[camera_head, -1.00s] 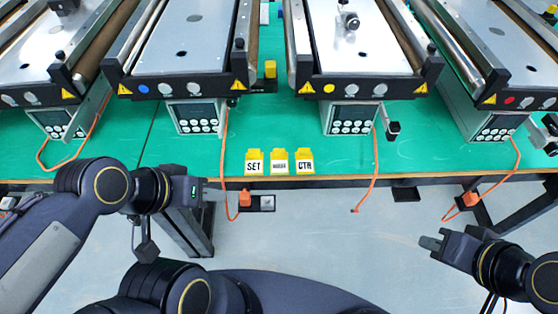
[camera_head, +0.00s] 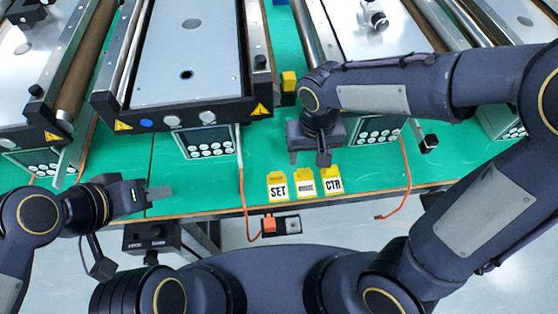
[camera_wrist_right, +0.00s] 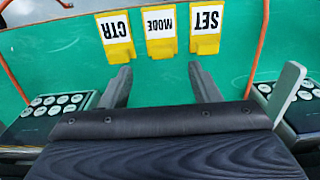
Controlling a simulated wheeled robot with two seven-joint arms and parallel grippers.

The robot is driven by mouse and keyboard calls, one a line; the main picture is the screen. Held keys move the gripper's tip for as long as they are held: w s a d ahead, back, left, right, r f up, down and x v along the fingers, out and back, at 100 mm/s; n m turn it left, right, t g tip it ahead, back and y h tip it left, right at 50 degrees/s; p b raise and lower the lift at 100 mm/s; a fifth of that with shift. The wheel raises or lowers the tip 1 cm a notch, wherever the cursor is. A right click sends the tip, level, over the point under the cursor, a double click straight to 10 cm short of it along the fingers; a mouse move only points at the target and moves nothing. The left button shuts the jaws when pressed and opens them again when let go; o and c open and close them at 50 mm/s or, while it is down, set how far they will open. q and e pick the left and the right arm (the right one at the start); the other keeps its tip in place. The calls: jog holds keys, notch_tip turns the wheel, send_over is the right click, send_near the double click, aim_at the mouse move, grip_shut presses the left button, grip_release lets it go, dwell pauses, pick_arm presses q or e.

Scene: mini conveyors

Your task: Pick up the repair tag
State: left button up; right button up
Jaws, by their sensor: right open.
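Three yellow tags with white labels stand side by side at the front edge of the green table: the SET tag (camera_head: 278,188), the MODE tag (camera_head: 306,185) and the CTR tag (camera_head: 332,182). None has a label reading "repair". The right wrist view also shows the SET tag (camera_wrist_right: 207,22), the MODE tag (camera_wrist_right: 160,25) and the CTR tag (camera_wrist_right: 115,30). My right gripper (camera_head: 309,160) is open and empty just behind and above the tags; its fingertips (camera_wrist_right: 158,72) straddle the MODE tag's line without touching it. My left gripper (camera_head: 160,193) is at the left by the table edge, far from the tags.
Conveyors (camera_head: 190,60) with control boxes (camera_head: 208,141) stand behind the tags. A yellow block (camera_head: 289,82) sits between two conveyors. Orange cables (camera_head: 408,165) hang over the front edge of the table (camera_head: 200,185). Green surface around the tags is clear.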

aim_at(305, 173)
jog(key=shift+w+a+f, duration=0.15)
jog(key=shift+a+f, duration=0.15)
jog(key=shift+f, duration=0.35)
notch_tip(305, 173, down, 7)
jog(key=shift+r, duration=0.1)
jog(key=shift+d, duration=0.1)
jog(key=c, duration=1.1)
